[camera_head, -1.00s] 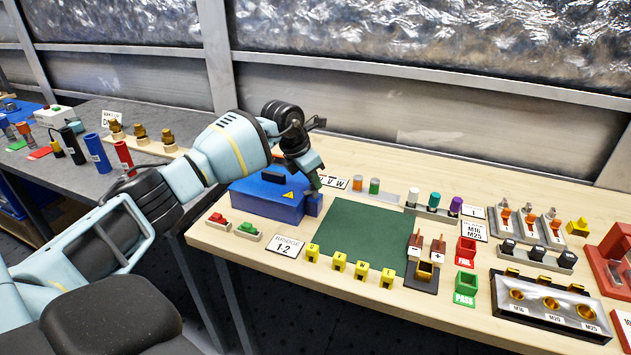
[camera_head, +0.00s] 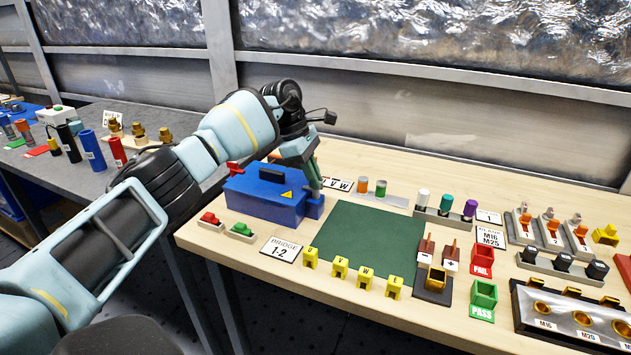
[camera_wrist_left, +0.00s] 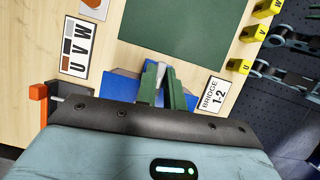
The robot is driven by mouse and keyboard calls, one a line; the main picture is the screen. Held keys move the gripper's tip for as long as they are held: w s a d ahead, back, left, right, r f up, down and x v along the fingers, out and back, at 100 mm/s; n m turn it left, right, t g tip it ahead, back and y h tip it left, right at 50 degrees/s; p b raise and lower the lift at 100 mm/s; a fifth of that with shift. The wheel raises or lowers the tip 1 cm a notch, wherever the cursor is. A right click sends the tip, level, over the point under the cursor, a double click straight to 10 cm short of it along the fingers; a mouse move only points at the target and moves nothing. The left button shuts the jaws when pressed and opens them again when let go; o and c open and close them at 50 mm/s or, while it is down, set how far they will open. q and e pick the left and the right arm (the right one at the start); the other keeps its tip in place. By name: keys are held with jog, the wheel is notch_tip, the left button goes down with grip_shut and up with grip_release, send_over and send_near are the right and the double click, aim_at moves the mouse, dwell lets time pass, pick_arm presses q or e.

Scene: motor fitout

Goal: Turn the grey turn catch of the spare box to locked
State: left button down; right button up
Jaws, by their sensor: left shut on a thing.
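The blue box (camera_head: 262,196), with a yellow warning label, stands at the bench's left end. A small blue block (camera_head: 315,208) sits at its right end. My left gripper (camera_head: 315,184) reaches down over this block with its green fingers. In the left wrist view the fingers (camera_wrist_left: 161,86) are shut on a small grey piece, the turn catch (camera_wrist_left: 160,69), above blue surfaces (camera_wrist_left: 121,86). The fingers hide much of the catch, so I cannot tell its exact angle. My right gripper is not in view.
A green mat (camera_head: 362,238) lies bare to the right of the box. A red part (camera_head: 234,168) shows at the box's left end. Yellow pieces (camera_head: 339,267) line the mat's front.

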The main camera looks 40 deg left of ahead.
pick_arm(q)
jog(key=shift+m, duration=0.5)
jog(key=shift+b, duration=0.3)
jog(key=c, duration=1.5)
grip_release()
